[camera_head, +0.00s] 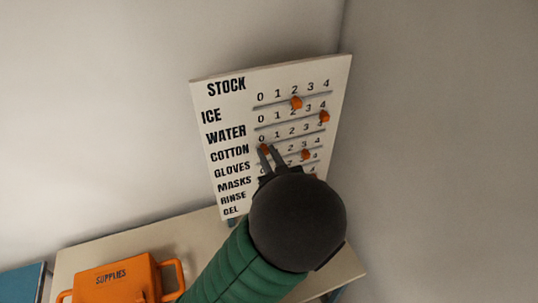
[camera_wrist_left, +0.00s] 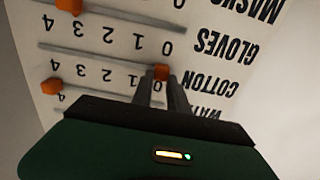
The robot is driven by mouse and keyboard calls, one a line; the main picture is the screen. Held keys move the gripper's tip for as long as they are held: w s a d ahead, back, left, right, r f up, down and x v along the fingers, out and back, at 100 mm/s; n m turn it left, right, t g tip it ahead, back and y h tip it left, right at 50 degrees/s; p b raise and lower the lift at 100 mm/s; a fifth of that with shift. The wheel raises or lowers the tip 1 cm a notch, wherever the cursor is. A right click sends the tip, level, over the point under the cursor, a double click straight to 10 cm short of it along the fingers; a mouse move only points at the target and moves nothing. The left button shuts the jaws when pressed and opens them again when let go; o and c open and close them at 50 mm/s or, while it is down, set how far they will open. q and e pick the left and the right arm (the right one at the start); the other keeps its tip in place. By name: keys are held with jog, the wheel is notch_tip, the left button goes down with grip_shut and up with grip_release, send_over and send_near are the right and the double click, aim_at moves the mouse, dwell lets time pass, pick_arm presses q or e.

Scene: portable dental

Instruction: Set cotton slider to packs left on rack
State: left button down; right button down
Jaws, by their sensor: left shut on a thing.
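The white stock rack (camera_head: 240,110) stands upright against the wall, with labelled rows and a 0 to 4 scale on each. The orange cotton slider (camera_head: 265,149) sits at the left end of its row, at 0. My left gripper (camera_head: 268,153) is shut on this slider, its fingers coming from below. In the left wrist view, which shows the board upside down, the cotton slider (camera_wrist_left: 161,71) is between the fingertips (camera_wrist_left: 162,82), at the 0 beside the COTTON label. My right gripper is not in view.
The ice slider (camera_head: 296,103) is near 2 and the water slider (camera_head: 324,117) near 4. The gloves slider (camera_head: 305,154) is toward the high end. My left arm hides much of the lower rows. An orange supplies box (camera_head: 112,281) stands on the table (camera_head: 190,232).

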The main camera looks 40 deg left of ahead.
aim_at(277, 140)
pick_arm(q)
jog(key=shift+a+r, duration=0.1)
jog(key=w, duration=0.1)
jog(key=w+d, duration=0.2)
jog(key=w, duration=0.1)
jog(key=shift+w+p, duration=0.1)
jog(key=shift+p, duration=0.3)
